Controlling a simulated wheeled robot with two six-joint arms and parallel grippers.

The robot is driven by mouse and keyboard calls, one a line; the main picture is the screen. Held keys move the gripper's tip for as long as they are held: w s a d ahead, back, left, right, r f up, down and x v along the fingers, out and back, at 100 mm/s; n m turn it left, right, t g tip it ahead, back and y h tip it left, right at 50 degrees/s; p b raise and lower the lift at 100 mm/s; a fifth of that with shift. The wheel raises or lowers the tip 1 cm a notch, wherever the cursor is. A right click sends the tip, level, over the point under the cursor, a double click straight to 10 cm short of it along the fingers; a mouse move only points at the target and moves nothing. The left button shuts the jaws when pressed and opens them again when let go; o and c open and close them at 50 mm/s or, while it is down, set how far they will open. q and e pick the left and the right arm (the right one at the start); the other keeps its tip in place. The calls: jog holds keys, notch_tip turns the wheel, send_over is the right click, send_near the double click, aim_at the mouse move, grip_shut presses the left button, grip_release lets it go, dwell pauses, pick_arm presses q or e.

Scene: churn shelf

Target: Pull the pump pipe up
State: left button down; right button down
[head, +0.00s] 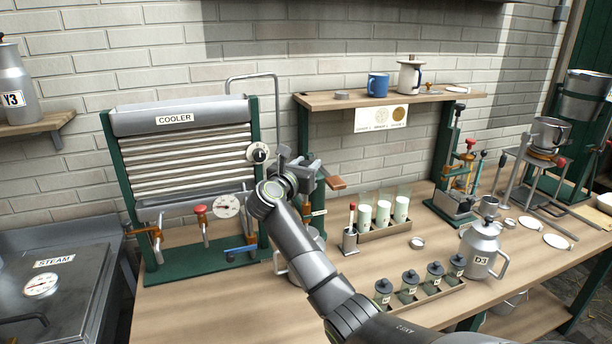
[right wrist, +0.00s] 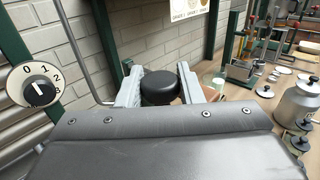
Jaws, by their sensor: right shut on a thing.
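My right gripper (head: 288,168) is in front of the wall, just right of the cooler. In the right wrist view its two grey fingers are closed around a round black knob (right wrist: 160,86), one on each side. The arm and gripper hide most of what stands under the knob, so I cannot tell how it joins the pump pipe. A thin bent grey pipe (head: 250,76) rises behind the cooler and turns down toward the gripper. My left gripper is not in view.
The cooler (head: 180,119) stands left of my gripper, with a dial (head: 258,152) close beside it. A wooden shelf (head: 330,101) is behind right. White-filled tubes (head: 383,212) in a rack and a can marked D3 (head: 481,250) stand on the bench at right.

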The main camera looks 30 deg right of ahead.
notch_tip(320, 180, up, 12)
jog(key=p, duration=0.4)
jog(key=shift+r+p, duration=0.25)
jog(key=shift+p, duration=0.1)
jog(key=shift+r, duration=0.1)
jog(key=c, duration=1.3)
grip_release()
jog(key=shift+o, duration=1.3)
jog(key=shift+f, duration=0.2)
